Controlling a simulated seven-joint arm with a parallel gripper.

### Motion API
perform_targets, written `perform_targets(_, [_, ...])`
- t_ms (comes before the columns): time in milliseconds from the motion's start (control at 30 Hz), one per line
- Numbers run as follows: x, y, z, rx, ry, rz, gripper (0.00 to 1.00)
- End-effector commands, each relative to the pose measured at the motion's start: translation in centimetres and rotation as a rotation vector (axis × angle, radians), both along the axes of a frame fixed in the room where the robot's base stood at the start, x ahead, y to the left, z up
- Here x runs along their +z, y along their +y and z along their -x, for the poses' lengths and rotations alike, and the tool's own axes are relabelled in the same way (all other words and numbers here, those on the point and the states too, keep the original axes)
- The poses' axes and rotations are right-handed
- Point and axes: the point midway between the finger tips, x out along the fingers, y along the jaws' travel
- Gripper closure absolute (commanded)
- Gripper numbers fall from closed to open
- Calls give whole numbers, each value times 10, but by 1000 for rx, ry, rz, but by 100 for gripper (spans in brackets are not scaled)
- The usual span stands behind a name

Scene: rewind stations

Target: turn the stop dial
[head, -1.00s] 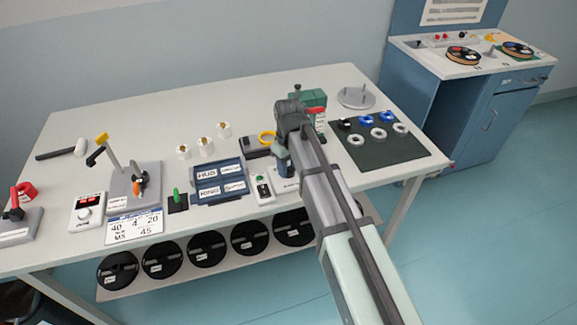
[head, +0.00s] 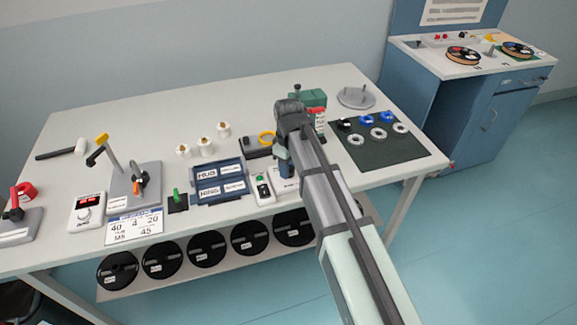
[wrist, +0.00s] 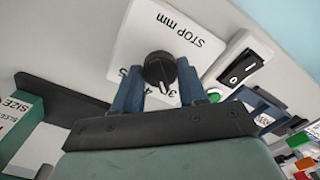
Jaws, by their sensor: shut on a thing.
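The stop dial, a black knob (wrist: 160,70) on a white plate (wrist: 140,35) marked "STOP mm", shows in the wrist view. My gripper (wrist: 158,78) has its two blue fingers on either side of the knob and is shut on it. Some of the numbers around the knob are hidden by the fingers. In the head view my gripper (head: 284,166) reaches down at the right part of the bench, and my arm hides the knob there.
A switch box (wrist: 241,66) with a black rocker stands close beside the dial plate. A blue tray (head: 218,183) lies left of my gripper. A dark mat (head: 385,151) with several rings lies to the right. The bench's back left (head: 130,110) is clear.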

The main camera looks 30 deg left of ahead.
Motion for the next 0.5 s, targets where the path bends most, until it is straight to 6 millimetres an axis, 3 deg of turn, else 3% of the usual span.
perform_targets(67, [1,1,-1,2,-2,-3,89])
perform_targets(100, [1,1,-1,2,-2,-3,55])
perform_targets(333, [0,1,0,1,-1,-1,33])
perform_targets(500, [0,0,0,0,0,-1,33])
